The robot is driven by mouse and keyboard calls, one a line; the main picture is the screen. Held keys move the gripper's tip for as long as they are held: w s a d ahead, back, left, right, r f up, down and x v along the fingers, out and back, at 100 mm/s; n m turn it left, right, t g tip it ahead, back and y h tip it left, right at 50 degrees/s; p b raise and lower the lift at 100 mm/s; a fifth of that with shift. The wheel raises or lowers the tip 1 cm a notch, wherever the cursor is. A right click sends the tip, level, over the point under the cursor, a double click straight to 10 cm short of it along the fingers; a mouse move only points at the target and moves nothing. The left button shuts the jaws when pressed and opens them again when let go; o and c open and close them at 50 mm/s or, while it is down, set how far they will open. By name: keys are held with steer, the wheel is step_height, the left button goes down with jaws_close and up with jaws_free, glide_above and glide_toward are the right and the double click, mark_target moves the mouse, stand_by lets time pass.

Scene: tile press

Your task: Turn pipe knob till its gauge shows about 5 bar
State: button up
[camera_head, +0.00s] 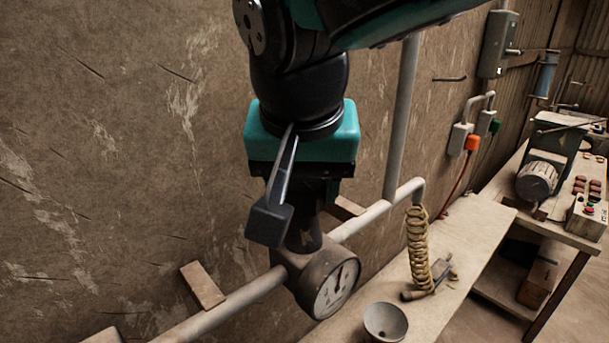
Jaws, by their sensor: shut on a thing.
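The gauge (338,289) has a round white dial in a grey-brown housing on the pipe (237,299). Its dark needle appears to point roughly upward; the numbers are too small to read. My gripper (306,232) points down just above the gauge housing. It is shut on the pipe knob, which is mostly hidden by the fingers and by a dark block on my wrist.
The wall lies close behind my gripper, with a wooden bracket (202,284) at the pipe. A grey bowl (385,322) and a coiled yellow hose (418,250) are on the bench (464,262) at right. A machine with a motor (537,180) stands further back.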

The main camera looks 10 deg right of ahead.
steer(key=shift+w+r+m+h, duration=0.15)
steer(key=shift+m+h, duration=0.15)
steer(key=shift+m, duration=0.5)
steer(key=o, duration=0.9)
steer(key=shift+c, duration=0.2)
steer(key=shift+o, duration=0.4)
steer(key=p+v, duration=0.7)
steer(key=v, duration=1)
steer(key=shift+w+r, duration=0.1)
steer(key=shift+r, duration=0.05)
